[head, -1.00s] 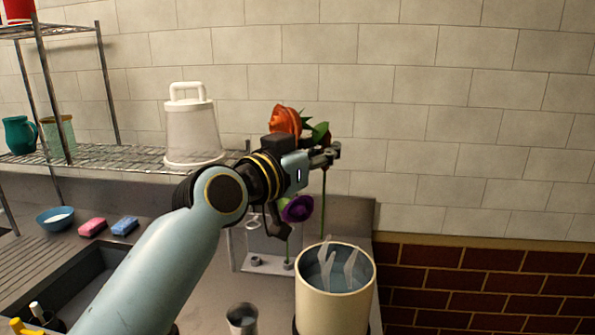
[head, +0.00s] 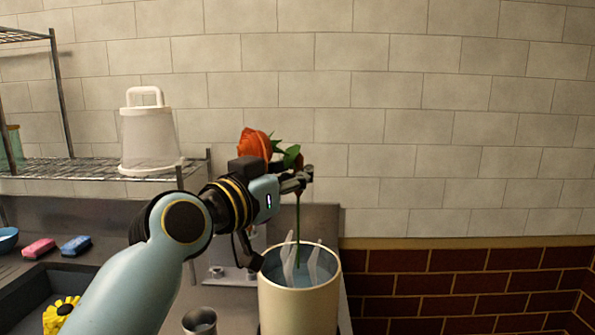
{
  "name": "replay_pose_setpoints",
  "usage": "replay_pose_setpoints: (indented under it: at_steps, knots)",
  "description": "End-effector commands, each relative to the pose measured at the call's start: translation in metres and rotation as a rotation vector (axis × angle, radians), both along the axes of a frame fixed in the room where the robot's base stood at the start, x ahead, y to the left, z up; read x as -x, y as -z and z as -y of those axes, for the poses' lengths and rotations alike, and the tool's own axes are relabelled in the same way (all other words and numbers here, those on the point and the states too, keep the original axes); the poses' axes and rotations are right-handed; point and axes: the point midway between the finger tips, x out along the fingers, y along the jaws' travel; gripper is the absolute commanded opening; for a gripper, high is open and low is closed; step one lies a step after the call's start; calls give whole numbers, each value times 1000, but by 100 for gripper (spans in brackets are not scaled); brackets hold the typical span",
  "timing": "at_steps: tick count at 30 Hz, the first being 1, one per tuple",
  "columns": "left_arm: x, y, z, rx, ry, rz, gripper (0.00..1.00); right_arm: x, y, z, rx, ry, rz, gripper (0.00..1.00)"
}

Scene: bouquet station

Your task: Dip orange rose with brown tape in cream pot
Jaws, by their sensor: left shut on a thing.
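The orange rose (head: 254,144) is upright in my left gripper (head: 303,178), which is shut on its stem. Its green leaves (head: 290,156) show above the fingers. The stem (head: 298,215) hangs straight down to the cream pot (head: 299,306). Its lower end meets the pot's opening in the picture; I cannot tell whether it is in the liquid. Two pale, translucent prongs (head: 313,264) stand up inside the pot. My right gripper is not in view.
A metal cup (head: 200,321) stands left of the pot. A yellow flower (head: 61,313) is at the lower left by the sink. Pink (head: 38,248) and blue (head: 75,245) sponges lie behind the sink. A white lidded bucket (head: 149,140) stands on the wire shelf.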

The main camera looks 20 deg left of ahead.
Motion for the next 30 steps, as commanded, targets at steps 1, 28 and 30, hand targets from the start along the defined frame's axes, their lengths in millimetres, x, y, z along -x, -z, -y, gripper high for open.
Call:
replay_pose_setpoints:
  at_steps: [1,28,30]
  knots:
    - [0,10,0,0,0,0,0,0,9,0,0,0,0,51]
    - [0,87,0,0,0,-1,0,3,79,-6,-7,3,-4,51]
    - [0,87,0,0,0,0,0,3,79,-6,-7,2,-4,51]
